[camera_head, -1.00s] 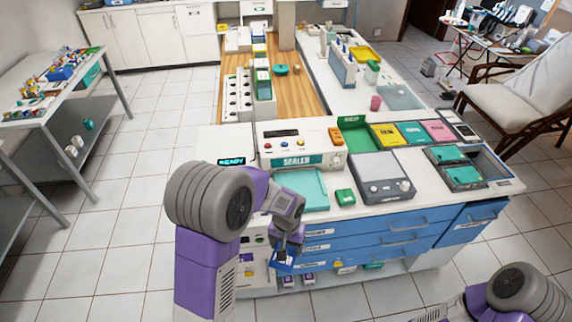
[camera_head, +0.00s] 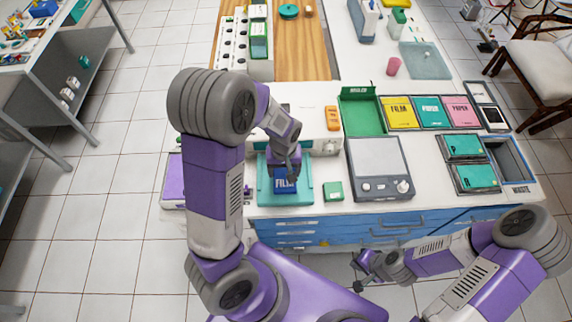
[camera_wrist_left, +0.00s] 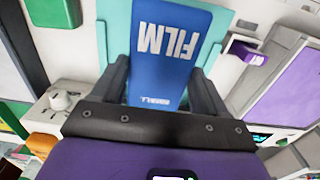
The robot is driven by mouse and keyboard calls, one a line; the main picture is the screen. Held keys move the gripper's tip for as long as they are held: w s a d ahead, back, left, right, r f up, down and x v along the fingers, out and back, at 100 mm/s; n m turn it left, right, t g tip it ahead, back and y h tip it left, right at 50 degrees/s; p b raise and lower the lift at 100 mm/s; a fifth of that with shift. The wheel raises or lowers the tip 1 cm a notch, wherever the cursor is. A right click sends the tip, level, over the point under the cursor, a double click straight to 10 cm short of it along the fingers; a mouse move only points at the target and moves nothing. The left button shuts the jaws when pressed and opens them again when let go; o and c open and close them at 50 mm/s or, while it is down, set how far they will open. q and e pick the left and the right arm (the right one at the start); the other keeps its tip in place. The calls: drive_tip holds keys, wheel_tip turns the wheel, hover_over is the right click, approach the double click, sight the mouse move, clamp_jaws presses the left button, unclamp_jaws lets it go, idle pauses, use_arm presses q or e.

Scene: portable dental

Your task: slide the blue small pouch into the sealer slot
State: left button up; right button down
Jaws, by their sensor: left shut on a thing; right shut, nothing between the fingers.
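The blue small pouch (camera_head: 286,185), marked FILM, is held over the teal tray (camera_head: 264,195) in front of the sealer. My left gripper (camera_head: 285,172) is shut on the pouch, which shows between its fingers in the left wrist view (camera_wrist_left: 168,50). The white sealer (camera_head: 306,118) is partly hidden behind my left arm, and its slot cannot be made out. Whether the pouch touches the tray is unclear. My right gripper (camera_head: 357,287) is shut and empty, low in front of the counter.
A grey scale (camera_head: 380,165) and a small green box (camera_head: 333,191) are right of the tray. A green bin (camera_head: 361,112) and yellow, teal and pink pouch stacks stand behind the scale. Teal-lidded bins (camera_head: 470,163) are at the right. The counter's front edge lies near the tray.

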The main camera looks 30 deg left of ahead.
use_arm(q)
drive_tip(key=shift+w+f+b, duration=0.15)
drive_tip(key=shift+f+b, duration=1.95)
drive_tip(key=shift+f, duration=0.5)
drive_tip(key=shift+w+a, duration=0.6)
drive_tip(key=shift+w, duration=0.35)
drive_tip(key=shift+w+a, duration=0.55)
drive_tip(key=shift+w, duration=0.4)
drive_tip(key=o, duration=1.1)
wheel_tip(320, 180, up, 8)
drive_tip(key=shift+f+p, duration=0.25)
drive_tip(key=shift+p, duration=0.35)
